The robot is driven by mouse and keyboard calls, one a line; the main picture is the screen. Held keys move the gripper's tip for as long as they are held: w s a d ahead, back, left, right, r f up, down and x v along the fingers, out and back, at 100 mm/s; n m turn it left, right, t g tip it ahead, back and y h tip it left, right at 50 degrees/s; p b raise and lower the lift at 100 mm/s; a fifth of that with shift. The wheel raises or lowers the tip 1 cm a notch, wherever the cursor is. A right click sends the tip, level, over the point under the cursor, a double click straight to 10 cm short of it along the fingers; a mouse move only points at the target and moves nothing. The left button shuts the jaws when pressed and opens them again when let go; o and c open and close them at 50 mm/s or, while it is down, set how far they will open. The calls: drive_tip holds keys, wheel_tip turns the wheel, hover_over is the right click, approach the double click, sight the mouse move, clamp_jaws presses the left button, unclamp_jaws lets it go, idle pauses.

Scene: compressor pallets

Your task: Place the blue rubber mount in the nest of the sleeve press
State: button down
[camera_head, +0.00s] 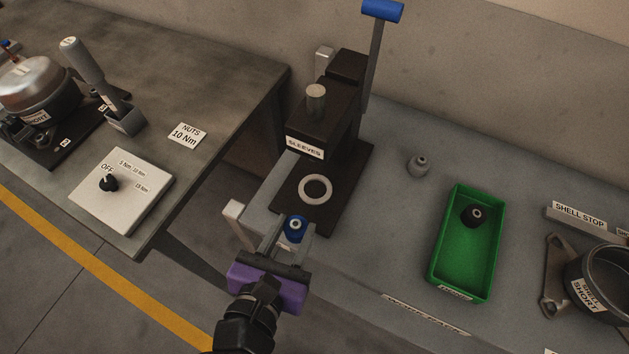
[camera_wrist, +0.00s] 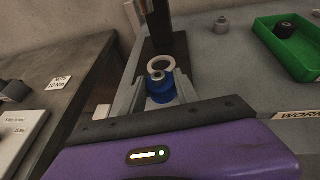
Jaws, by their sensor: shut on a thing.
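The blue rubber mount (camera_head: 295,228) has a metal sleeve in its middle. My gripper (camera_head: 294,236) is shut on it; the mount also shows between the fingers in the wrist view (camera_wrist: 160,88). The sleeve press (camera_head: 345,100) is dark, labelled SLEEVES, with a raised lever topped by a blue handle (camera_head: 383,11). Its nest, a pale ring (camera_head: 315,188), lies empty on the press base and also shows in the wrist view (camera_wrist: 162,64). The mount is in front of the ring, on its near side, and apart from it. Its exact height above the bench cannot be told.
A green tray (camera_head: 443,276) at right holds a black mount (camera_head: 471,215). A small grey mount (camera_head: 419,165) stands between press and tray. A bracket and shell part (camera_head: 597,281) lie far right. A gap separates the left bench (camera_head: 215,85) from the press bench.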

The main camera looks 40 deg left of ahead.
hover_over(313, 195)
drive_tip(key=shift+d, duration=0.1)
drive_tip(key=shift+f, duration=1.8)
drive_tip(key=shift+f, duration=0.1)
drive_tip(key=c, duration=0.9)
unclamp_jaws()
drive_tip(key=v, duration=1.2)
drive_tip(key=shift+r, duration=0.2)
